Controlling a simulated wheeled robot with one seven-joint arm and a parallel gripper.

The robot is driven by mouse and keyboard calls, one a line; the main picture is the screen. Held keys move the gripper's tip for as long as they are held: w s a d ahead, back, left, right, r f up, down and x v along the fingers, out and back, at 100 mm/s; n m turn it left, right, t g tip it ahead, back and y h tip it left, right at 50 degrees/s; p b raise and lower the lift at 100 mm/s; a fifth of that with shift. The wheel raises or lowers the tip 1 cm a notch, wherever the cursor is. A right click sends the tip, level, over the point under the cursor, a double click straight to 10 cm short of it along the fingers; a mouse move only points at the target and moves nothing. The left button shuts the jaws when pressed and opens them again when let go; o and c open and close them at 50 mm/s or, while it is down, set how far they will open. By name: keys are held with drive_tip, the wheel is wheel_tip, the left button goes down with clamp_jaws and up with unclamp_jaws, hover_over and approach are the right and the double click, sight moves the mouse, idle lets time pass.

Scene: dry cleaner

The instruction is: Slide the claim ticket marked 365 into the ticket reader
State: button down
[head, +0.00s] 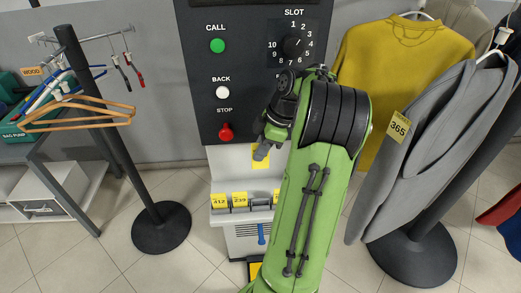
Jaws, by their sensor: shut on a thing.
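My gripper (262,150) is partly hidden by my own green arm, in front of the ledge under the dark control panel. It is shut on a yellow ticket (257,162), whose number I cannot read. A yellow tag marked 365 (398,127) hangs on the grey jacket (420,120) at the right. Yellow tickets marked 412 (220,201) and 239 (240,199) stand in a grey holder below my gripper; another shows beside my arm, partly covered. I cannot clearly make out the ticket reader; my arm covers part of the machine.
The control panel (222,110) has a green call button, a white back button, a red stop button and a slot dial. A black stand with wooden hangers (90,108) is at the left. A yellow sweater (385,62) hangs at the right. Tiled floor is free front left.

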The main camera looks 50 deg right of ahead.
drive_tip(key=shift+r+p, duration=2.45)
drive_tip(key=shift+r, duration=0.3)
drive_tip(key=shift+f, duration=0.15)
